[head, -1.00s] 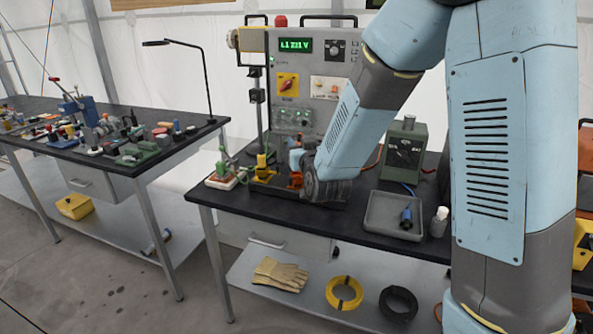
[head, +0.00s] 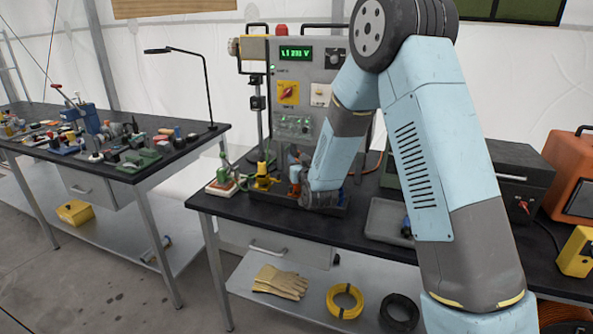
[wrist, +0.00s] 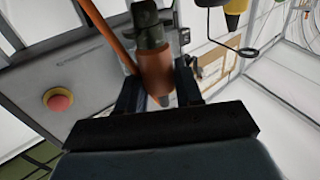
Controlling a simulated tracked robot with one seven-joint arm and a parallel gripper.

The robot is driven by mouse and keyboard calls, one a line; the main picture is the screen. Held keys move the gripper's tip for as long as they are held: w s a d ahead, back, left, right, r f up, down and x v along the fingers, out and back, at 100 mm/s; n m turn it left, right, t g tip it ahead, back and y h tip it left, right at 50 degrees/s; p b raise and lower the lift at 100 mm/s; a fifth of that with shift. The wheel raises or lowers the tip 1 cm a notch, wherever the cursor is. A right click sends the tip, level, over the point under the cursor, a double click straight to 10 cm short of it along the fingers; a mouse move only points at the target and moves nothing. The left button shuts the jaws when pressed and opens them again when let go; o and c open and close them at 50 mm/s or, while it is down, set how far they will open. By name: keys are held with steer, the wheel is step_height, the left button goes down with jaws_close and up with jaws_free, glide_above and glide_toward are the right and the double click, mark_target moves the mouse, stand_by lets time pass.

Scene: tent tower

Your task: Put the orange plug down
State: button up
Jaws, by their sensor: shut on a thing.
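The orange plug (wrist: 157,75) sits between the two fingers of my gripper (wrist: 158,88) in the wrist view, which is shut on it. An orange cable (wrist: 112,38) passes beside it, and a dark part adjoins the plug at the top of that view. In the head view the orange plug (head: 294,174) shows small at the left of my wrist, close above the dark holder (head: 328,208) on the right-hand bench. My wrist hides much of this spot. I cannot tell whether the plug touches the holder.
A yellow plug (head: 263,178) and a green plug (head: 222,173) stand left of my gripper. The instrument panel (head: 290,75) rises behind. A grey tray (head: 382,222) with a blue plug is partly behind my arm. The left bench (head: 150,170) is cluttered.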

steer(key=f, duration=0.1)
steer(key=w+f, duration=0.1)
steer(key=f, duration=0.1)
steer(key=shift+f, duration=0.3)
steer(key=shift+f, duration=0.3)
steer(key=o, duration=1)
steer(key=shift+r, duration=0.1)
steer(key=v, duration=1.4)
steer(key=shift+w, duration=0.1)
